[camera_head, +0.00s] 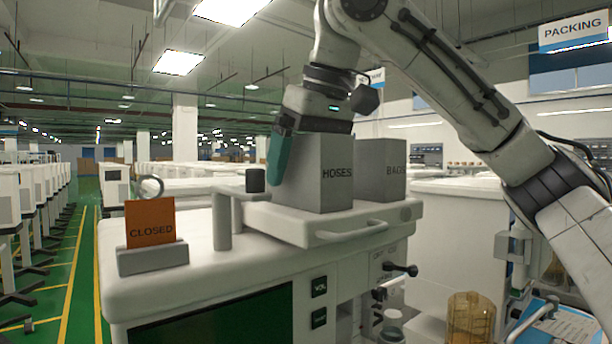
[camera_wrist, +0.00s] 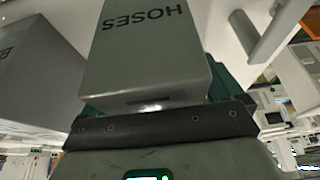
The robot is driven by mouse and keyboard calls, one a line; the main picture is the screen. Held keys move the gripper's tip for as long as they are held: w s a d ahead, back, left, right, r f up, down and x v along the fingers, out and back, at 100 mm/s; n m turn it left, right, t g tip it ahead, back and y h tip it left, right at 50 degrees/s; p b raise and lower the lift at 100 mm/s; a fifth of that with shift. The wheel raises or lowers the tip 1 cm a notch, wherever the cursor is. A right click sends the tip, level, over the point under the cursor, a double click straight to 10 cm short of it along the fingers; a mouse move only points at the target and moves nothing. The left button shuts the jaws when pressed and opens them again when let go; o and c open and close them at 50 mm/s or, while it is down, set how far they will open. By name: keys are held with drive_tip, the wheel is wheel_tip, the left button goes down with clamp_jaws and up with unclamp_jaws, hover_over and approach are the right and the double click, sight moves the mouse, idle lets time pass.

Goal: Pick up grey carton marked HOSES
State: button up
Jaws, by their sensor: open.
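The grey carton marked HOSES (camera_head: 322,178) stands upright on the raised white top tray of a cart, left of a second grey carton. My gripper (camera_head: 284,152) is over its upper left part, pointing down. One teal finger hangs along the carton's left side; the other finger is hidden in the head view. In the wrist view the HOSES carton (camera_wrist: 150,50) fills the middle, its lettering upside down. Teal finger parts show at both sides of its near end. My gripper is open; I cannot tell whether a finger touches the carton.
The grey carton marked BAGS (camera_head: 383,172) stands close to the right of HOSES. An orange CLOSED sign (camera_head: 150,224), a dark-capped post (camera_head: 255,182) and a pale grey post (camera_head: 221,218) are to the left. The tray (camera_head: 290,226) has a front handle (camera_head: 352,230).

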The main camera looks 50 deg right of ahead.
drive_tip(key=shift+c, duration=0.2)
drive_tip(key=c, duration=1.3)
